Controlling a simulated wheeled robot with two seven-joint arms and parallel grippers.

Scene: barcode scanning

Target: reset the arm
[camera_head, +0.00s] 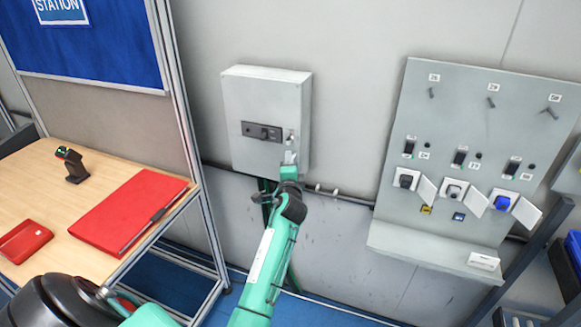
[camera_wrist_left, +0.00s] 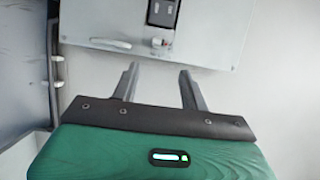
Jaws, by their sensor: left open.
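My left arm comes up from the bottom of the head view. Its left gripper (camera_head: 290,158) is in front of the lower right of a grey wall box (camera_head: 250,95), just below a small knob or key (camera_head: 290,138). In the left wrist view the left gripper (camera_wrist_left: 157,70) is open, with two grey fingers apart and nothing between them. The grey box (camera_wrist_left: 210,35) and its small knob (camera_wrist_left: 158,42) show beyond the fingertips. Whether the fingers touch the box cannot be told. My right gripper is not in view.
A wooden table (camera_head: 30,175) at the left holds a black handheld device (camera_head: 73,165), a red folder (camera_head: 130,210) and a smaller red item (camera_head: 24,241). A grey panel (camera_head: 430,220) with switches and sockets is on the wall at the right. Bare wall lies between box and panel.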

